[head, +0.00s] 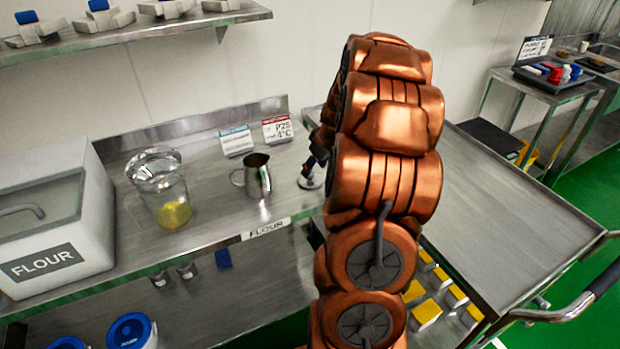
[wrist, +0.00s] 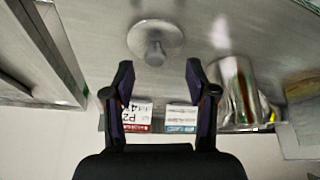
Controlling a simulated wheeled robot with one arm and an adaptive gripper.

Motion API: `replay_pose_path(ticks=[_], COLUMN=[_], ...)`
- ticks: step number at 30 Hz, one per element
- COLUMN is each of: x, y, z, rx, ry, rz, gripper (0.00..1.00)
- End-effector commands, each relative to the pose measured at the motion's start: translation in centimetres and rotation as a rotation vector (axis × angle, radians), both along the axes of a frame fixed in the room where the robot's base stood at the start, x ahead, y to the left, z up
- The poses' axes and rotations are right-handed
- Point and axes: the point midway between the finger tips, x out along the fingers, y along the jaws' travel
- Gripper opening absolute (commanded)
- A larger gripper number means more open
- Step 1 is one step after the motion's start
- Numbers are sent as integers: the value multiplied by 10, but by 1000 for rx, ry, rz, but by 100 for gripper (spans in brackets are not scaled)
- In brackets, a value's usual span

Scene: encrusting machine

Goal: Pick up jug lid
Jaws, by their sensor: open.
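The jug lid (wrist: 155,42), a round metal disc with a knob, lies on the steel table in the wrist view. It also shows in the head view (head: 309,182), partly hidden by my arm and gripper. My gripper (wrist: 159,74) is open and empty, its two dark fingers spread either side of the line to the knob. The lid is beyond the fingertips, and no contact shows. In the head view my gripper (head: 318,152) is mostly hidden beside my copper arm. A small steel jug (head: 258,176) stands left of the lid; it also shows in the wrist view (wrist: 237,92).
A clear jug with yellow contents (head: 160,192) and a white flour bin (head: 50,225) stand farther left. Two label cards (head: 257,137) stand at the table's back, below a wall shelf (head: 130,32). A bare steel table (head: 500,210) is at right.

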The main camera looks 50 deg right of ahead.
Motion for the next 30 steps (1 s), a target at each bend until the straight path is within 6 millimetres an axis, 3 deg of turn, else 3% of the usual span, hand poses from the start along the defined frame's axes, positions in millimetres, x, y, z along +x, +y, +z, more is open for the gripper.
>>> replay_pose_path(ticks=[15,23,30], x=[20,21,21], y=[-6,-7,-7], z=[-40,-42,-42], rx=[1,-1,0], ry=[1,-1,0], rz=[-1,-1,-1], gripper=[57,57,32])
